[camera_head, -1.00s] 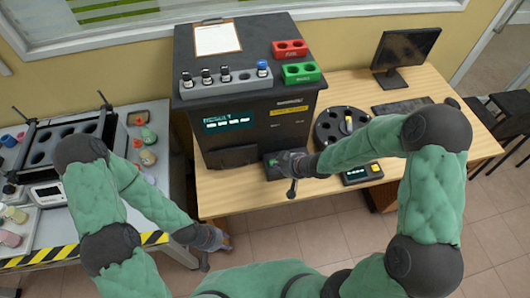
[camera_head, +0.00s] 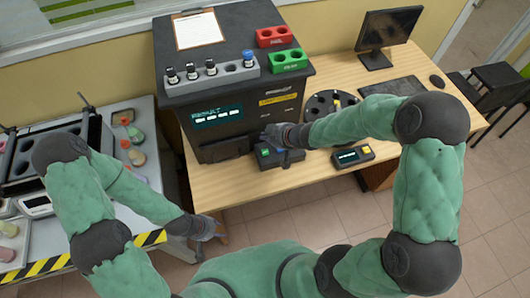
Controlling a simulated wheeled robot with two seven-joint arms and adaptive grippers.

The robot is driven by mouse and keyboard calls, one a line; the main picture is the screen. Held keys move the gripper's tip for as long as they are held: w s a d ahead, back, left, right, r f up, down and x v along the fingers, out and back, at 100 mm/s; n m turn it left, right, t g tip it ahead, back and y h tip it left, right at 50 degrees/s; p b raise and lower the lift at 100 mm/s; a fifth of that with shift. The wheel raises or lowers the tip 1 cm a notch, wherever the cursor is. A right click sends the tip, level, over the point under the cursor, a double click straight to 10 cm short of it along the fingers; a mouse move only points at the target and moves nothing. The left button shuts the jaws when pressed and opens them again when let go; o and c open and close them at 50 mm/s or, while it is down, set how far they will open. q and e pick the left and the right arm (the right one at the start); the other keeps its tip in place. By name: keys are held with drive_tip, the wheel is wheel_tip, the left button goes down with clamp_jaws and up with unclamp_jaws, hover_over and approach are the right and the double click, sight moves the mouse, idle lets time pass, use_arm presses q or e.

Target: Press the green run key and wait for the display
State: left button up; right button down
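The analyser (camera_head: 240,85) is a large dark box on the wooden table. Its display (camera_head: 218,116) is lit and shows what looks like "RESULT" above a row of small blocks. A small dark key box (camera_head: 268,162) sits in front of it, with the green run key (camera_head: 265,152) visible on its left part. My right gripper (camera_head: 284,147) is at the right part of this box, just right of the green key. I cannot tell whether it touches. Its fingers are too small to read. My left gripper (camera_head: 218,236) hangs low, left of the table front, fingers unclear.
A grey rack (camera_head: 212,77) with several vials, a clipboard (camera_head: 198,30), a red rack (camera_head: 274,36) and a green rack (camera_head: 288,61) are on the analyser. A round dark tray (camera_head: 322,104), a small lit device (camera_head: 352,156) and a monitor (camera_head: 387,30) stand to the right.

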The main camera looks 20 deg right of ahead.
drive_tip(key=b, duration=0.7)
hover_over(266, 154)
wheel_tip(266, 154, down, 7)
drive_tip(key=shift+f, duration=0.6)
drive_tip(key=shift+f+b, duration=0.1)
drive_tip(key=shift+b, duration=0.2)
idle(0.3)
drive_tip(key=shift+f, duration=0.3)
drive_tip(key=shift+f+b, duration=0.45)
drive_tip(key=shift+b, duration=0.1)
idle(0.8)
drive_tip(key=shift+r, duration=0.1)
drive_tip(key=shift+r+p, duration=0.75)
drive_tip(key=shift+p, duration=0.2)
drive_tip(key=shift+r, duration=0.1)
